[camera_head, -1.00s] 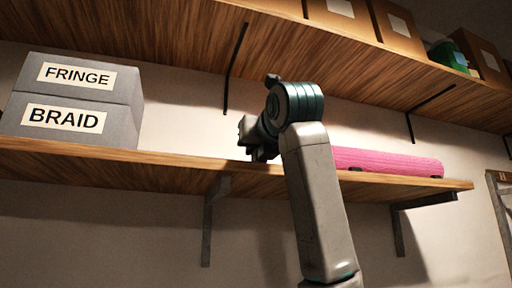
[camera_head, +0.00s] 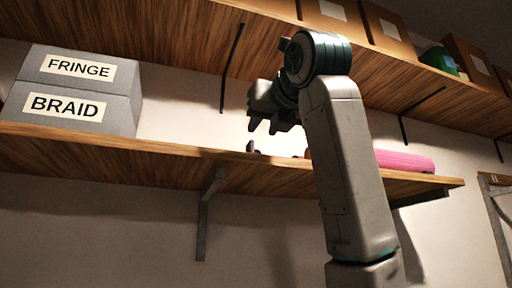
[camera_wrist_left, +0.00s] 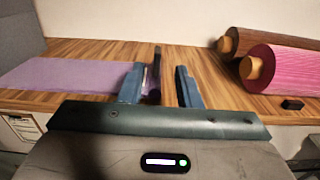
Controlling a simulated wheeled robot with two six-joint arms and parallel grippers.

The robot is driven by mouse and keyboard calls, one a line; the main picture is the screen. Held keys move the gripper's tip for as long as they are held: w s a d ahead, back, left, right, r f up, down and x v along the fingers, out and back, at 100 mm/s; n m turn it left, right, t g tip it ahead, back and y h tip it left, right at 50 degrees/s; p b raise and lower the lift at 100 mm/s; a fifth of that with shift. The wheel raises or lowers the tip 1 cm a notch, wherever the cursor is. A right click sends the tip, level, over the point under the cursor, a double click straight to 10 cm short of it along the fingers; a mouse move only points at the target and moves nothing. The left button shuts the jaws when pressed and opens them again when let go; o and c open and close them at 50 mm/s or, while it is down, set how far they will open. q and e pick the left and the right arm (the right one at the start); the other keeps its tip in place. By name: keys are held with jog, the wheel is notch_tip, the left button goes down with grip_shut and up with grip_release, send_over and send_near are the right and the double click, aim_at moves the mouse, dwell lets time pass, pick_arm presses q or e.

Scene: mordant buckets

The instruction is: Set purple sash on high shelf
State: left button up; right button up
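The purple sash (camera_wrist_left: 75,76) lies flat on the wooden shelf (camera_wrist_left: 95,48), in the left half of the left wrist view. A dark purple upright piece (camera_wrist_left: 156,70), seemingly part of it, stands at its right end, seen between my fingers. A small purple tip also shows above the shelf edge in the head view (camera_head: 252,147). My left gripper (camera_head: 265,124) is raised above that tip. Its fingers (camera_wrist_left: 160,88) are apart, with no visible contact on the purple piece. Most of the sash is hidden from the head camera. My right gripper is out of view.
Grey FRINGE (camera_head: 80,67) and BRAID (camera_head: 66,107) boxes stand stacked at the shelf's left. Pink (camera_wrist_left: 284,70) and brown (camera_wrist_left: 262,40) rolls lie at its right. Another shelf (camera_head: 170,35) with cartons hangs above my arm. A small black block (camera_wrist_left: 292,104) sits near the pink roll.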

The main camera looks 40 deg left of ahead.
pick_arm(q)
jog(key=v, duration=0.3)
jog(key=shift+s+b, duration=0.15)
jog(key=shift+b, duration=0.2)
dwell(0.4)
